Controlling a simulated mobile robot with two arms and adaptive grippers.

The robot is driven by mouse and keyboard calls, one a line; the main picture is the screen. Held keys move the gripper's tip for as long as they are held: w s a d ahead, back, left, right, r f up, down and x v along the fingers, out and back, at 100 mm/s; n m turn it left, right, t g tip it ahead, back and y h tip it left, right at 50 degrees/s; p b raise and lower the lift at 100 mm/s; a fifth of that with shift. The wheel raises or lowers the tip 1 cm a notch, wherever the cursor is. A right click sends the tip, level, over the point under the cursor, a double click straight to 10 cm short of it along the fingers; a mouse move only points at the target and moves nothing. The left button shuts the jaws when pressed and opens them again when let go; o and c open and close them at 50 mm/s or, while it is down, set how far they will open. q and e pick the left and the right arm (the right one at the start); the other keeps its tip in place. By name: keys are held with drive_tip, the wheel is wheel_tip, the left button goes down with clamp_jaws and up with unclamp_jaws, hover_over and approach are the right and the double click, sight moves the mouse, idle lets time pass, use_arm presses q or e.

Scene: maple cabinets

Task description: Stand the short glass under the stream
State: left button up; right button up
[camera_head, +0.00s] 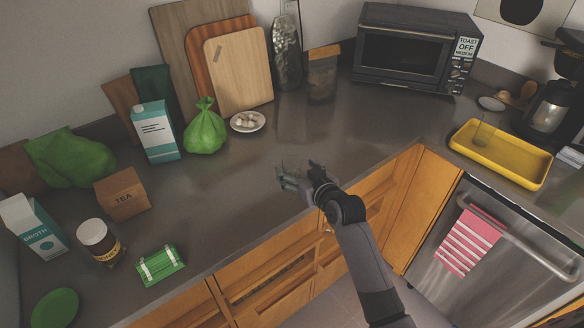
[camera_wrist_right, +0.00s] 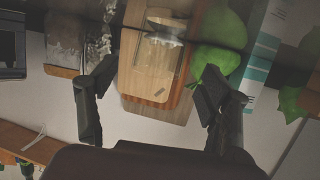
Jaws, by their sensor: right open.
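My right gripper (camera_head: 297,176) is open above the front part of the grey counter, its arm coming in from the bottom right. In the right wrist view its two fingers (camera_wrist_right: 160,100) are spread wide. A clear glass (camera_wrist_right: 162,55) seems to show between them, upside down in that view and apart from the fingers; its outline is faint. In the head view the gripper mostly hides that spot. Another clear glass (camera_head: 482,134) appears to stand in the yellow tray at the right. I cannot tell which is the short one. No running stream shows. My left gripper is out of view.
A white dish (camera_head: 247,121), green bag (camera_head: 205,130) and cutting boards (camera_head: 240,70) stand behind the gripper. Tea box (camera_head: 122,194), jar (camera_head: 99,240) and green packet (camera_head: 160,265) are left. A yellow tray (camera_head: 520,172), toaster oven (camera_head: 410,50) and coffee maker (camera_head: 550,108) are right. The middle counter is clear.

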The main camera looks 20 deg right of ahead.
sight(292, 161)
drive_tip(key=shift+p+x, duration=0.4)
drive_tip(key=shift+x, duration=1.85)
drive_tip(key=shift+d+r, duration=0.1)
drive_tip(key=shift+d, duration=0.05)
drive_tip(key=shift+c, duration=0.3)
drive_tip(key=c, duration=1.2)
drive_tip(key=shift+c, duration=1)
drive_tip(key=shift+r, duration=0.15)
